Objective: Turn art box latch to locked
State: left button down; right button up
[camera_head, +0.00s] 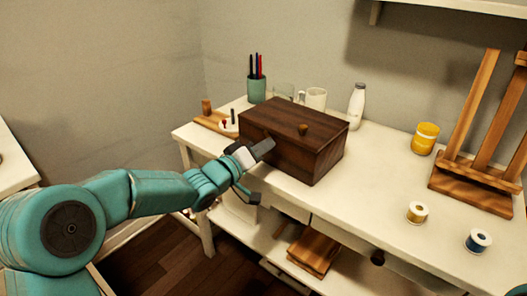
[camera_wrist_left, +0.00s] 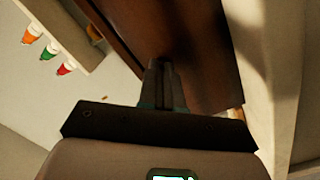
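In the left wrist view the two dark fingers (camera_wrist_left: 162,80) lie close together and point at the brown box surface (camera_wrist_left: 208,50). I cannot make out the latch; the gripper may cover it, and I see nothing clearly between the fingers. My right gripper is not in view.
A yellow jar (camera_head: 425,139), thread spools (camera_head: 417,212) and a wooden easel (camera_head: 472,186) are at right.

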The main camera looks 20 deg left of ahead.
pick_arm(q)
jog(key=m+b, duration=0.1)
jog(key=m, duration=0.2)
jog(key=shift+f+m+b, duration=0.15)
jog(key=shift+m+b, duration=0.2)
jog(key=shift+m, duration=0.05)
jog(key=m+b, duration=0.2)
jog(key=m, duration=0.4)
jog(key=shift+b, duration=0.3)
jog(key=c, duration=1.3)
grip_release()
jog(key=p+v, duration=0.2)
jog(key=v, duration=1.4)
jog(key=shift+s+p, duration=0.2)
jog(key=shift+p, duration=0.15)
